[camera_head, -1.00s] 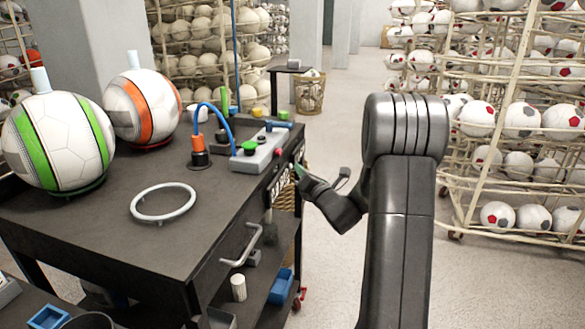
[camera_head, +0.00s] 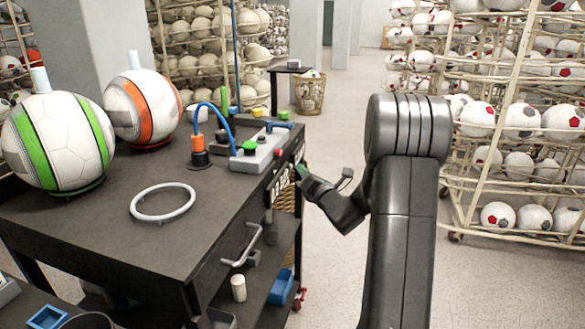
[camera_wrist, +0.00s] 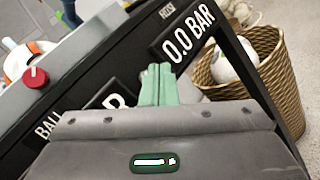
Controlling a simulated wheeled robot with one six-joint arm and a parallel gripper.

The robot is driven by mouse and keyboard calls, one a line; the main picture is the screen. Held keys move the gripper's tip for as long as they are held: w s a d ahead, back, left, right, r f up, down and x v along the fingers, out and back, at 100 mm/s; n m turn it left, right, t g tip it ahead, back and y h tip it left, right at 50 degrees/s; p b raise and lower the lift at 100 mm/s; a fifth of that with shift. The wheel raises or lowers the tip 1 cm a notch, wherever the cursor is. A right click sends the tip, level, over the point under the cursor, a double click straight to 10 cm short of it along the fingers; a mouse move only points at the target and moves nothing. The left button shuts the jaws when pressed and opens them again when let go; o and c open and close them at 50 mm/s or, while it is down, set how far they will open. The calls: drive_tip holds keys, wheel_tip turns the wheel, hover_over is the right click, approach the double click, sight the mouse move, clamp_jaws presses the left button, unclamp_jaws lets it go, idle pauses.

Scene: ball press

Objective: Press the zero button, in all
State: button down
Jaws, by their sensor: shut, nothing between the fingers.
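The grey control box (camera_head: 256,157) sits on the dark workbench near its right edge. It bears a large green button (camera_head: 250,146) and smaller buttons; no zero label is legible. In the wrist view a red round button (camera_wrist: 36,77) stands on the grey box at the left. A display reading "HOSE 0.0 BAR" (camera_wrist: 187,33) is on the bench's side, with a "BALL" display (camera_wrist: 88,117) partly hidden by my gripper. My gripper (camera_head: 299,172) is beside the bench's right side, its green fingers (camera_wrist: 160,87) shut and empty, apart from the red button.
Two balls, green-striped (camera_head: 62,140) and orange-striped (camera_head: 143,107), stand on the bench. A white ring (camera_head: 163,202) lies in front. A blue hose (camera_head: 216,112) arches beside the control box. A wicker basket (camera_wrist: 255,75) stands beyond the bench. The aisle floor is open.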

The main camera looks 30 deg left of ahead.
drive_tip(key=shift+d, duration=0.25)
drive_tip(key=d, duration=0.2)
drive_tip(key=w+d, duration=0.1)
drive_tip(key=d, duration=0.2)
drive_tip(key=shift+w, duration=0.15)
drive_tip(key=shift+a, duration=0.15)
idle(0.7)
drive_tip(key=d+p, duration=0.1)
drive_tip(key=d, duration=0.1)
drive_tip(key=w+d, duration=0.1)
drive_tip(key=d, duration=0.1)
drive_tip(key=shift+p, duration=0.4)
drive_tip(key=shift+s+a, duration=0.1)
